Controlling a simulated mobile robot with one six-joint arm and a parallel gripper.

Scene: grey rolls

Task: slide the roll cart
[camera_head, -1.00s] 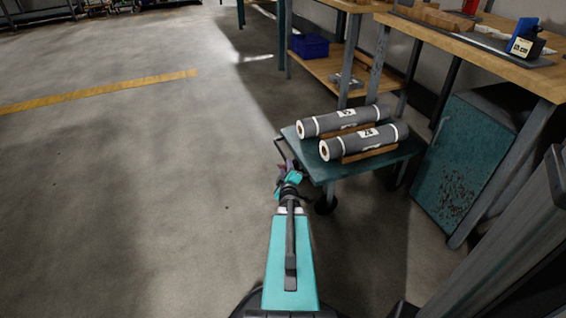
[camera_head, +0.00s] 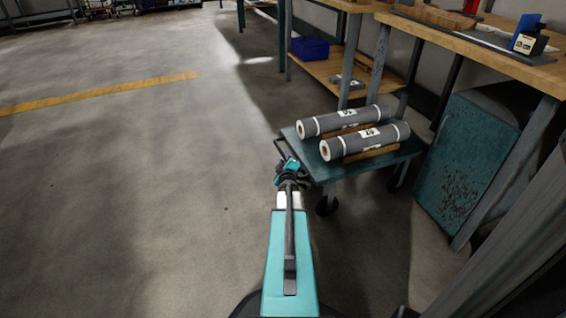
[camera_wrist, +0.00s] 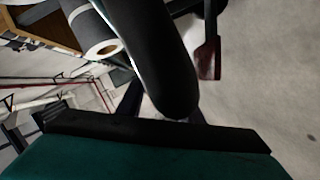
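The roll cart (camera_head: 329,172) is a low teal cart on dark casters, with a dark handle (camera_head: 284,149) at its left end. Two grey rolls with white labels lie on it on brown rests: the far roll (camera_head: 325,124) and the near roll (camera_head: 345,146). My gripper (camera_head: 284,163) is at the handle; its fingers are too small and hidden to read there. In the wrist view a thick black bar, seemingly the handle (camera_wrist: 155,50), crosses close to the lens, with a dark red fingertip on its right. A roll end (camera_wrist: 103,48) shows at upper left.
A workbench (camera_head: 490,55) and a worn teal cabinet (camera_head: 465,165) stand right of the cart. A shelf with a blue bin (camera_head: 309,47) is behind it. The floor on the left is open, with a yellow line (camera_head: 100,93).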

